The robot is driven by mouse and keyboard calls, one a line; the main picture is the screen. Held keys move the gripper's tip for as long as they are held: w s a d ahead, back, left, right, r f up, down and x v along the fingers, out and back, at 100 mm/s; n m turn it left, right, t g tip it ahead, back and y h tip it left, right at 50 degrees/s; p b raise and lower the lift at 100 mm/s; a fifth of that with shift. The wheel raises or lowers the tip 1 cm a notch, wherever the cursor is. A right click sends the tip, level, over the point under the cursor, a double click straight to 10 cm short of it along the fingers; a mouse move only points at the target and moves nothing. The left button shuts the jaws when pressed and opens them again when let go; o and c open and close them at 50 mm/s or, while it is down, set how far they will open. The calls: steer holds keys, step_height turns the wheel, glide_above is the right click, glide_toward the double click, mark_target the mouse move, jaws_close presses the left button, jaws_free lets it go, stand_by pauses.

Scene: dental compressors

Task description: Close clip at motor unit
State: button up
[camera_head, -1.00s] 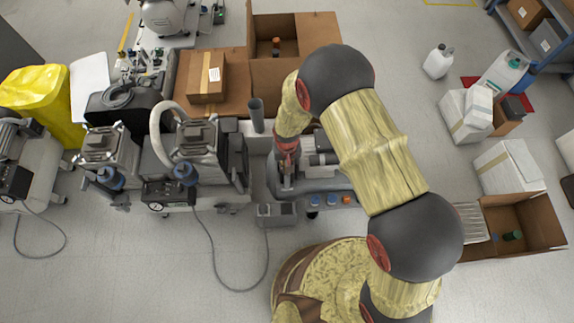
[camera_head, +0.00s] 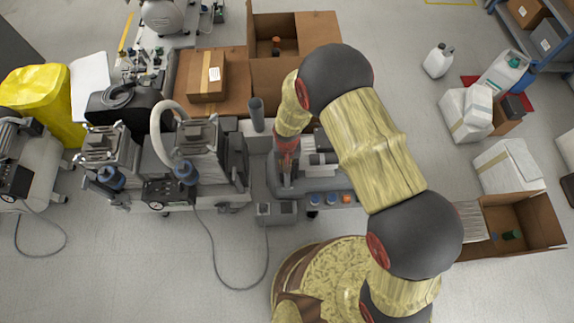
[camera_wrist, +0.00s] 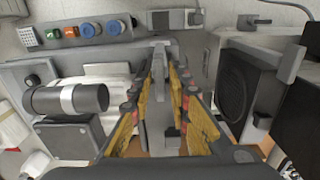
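The motor unit (camera_head: 320,183) is a grey machine with a row of blue and orange knobs at its front edge, partly covered by my arm in the head view. In the wrist view its dark cylinder with a white band (camera_wrist: 66,98) lies left of my fingers. A grey upright bar (camera_wrist: 157,95), which may be the clip, stands between my fingers. My gripper (camera_wrist: 160,72) is open, with one yellow-padded finger on each side of this bar. I cannot tell whether either finger touches it. In the head view my fingers are hidden behind my wrist.
A compressor with a pale hose (camera_head: 205,150) stands close on the left. A dark speaker-like grille (camera_wrist: 234,92) is right of my fingers in the wrist view. An open cardboard box (camera_head: 290,40) is behind, another (camera_head: 525,222) at right. The floor right of my arm is partly clear.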

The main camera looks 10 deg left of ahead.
steer(key=shift+o, duration=0.8)
step_height(320, 180, up, 12)
stand_by(0.6)
steer(key=s+d+n+g, duration=0.1)
steer(key=s+d, duration=0.2)
steer(key=s, duration=0.2)
steer(key=s+d+r+m+t, duration=0.1)
steer(key=s+d+r+t, duration=0.1)
steer(key=d+r, duration=0.6)
steer(key=s+d+r+m+t, duration=0.1)
steer(key=s+d+r, duration=0.3)
steer(key=r, duration=1.3)
steer(key=s+d+r+m+t, duration=0.1)
steer(key=s+d+r+t, duration=0.2)
steer(key=d+r, duration=0.9)
steer(key=shift+s+r+m+t, duration=0.3)
steer(key=shift+r, duration=0.2)
